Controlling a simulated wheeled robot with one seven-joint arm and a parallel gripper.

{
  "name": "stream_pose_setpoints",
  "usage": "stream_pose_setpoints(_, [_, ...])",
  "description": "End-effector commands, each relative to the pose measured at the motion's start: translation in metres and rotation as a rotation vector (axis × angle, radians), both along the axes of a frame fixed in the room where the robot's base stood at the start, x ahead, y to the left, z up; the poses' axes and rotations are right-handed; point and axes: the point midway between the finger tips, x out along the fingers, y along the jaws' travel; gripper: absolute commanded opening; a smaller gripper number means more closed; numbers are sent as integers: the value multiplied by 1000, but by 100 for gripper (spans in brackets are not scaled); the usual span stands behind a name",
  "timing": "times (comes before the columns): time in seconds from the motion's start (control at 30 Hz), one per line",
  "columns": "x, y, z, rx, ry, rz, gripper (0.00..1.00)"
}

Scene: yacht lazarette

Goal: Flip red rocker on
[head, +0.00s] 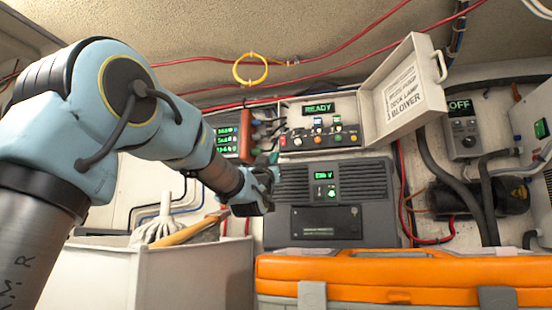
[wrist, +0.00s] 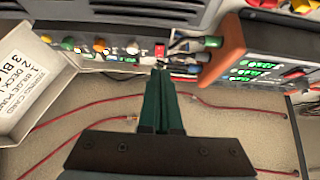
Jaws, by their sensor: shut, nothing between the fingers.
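The red rocker (wrist: 160,50) is a small red piece at the end of a row of knobs on the grey switch panel (wrist: 117,44). In the head view the rocker (head: 283,141) is at the panel's left end. My gripper (wrist: 160,68) is shut and empty, with its green fingertips pointing at the rocker from just short of it in the picture. Whether they touch it I cannot tell. In the head view my gripper (head: 274,158) is just below and left of the panel (head: 330,148). The rocker's tilt is too small to read.
The panel's lid (head: 405,92) hangs open at right. An orange-framed unit with green displays (head: 226,136) and cable plugs (wrist: 205,43) sit close beside the rocker. A grey charger (head: 375,185) is below, above an orange case (head: 400,272). Red cables run nearby.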

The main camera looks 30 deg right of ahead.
Motion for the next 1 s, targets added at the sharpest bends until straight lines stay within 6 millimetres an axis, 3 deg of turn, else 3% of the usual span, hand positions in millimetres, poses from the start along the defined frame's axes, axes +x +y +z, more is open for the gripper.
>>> stream_pose_setpoints(0.03, [-4,4,-11,0,0,0,0])
stream_pose_setpoints(0.23, [-13,12,-24,-1,0,-1,0])
stream_pose_setpoints(1.0, [-15,13,-24,-1,-1,0,0])
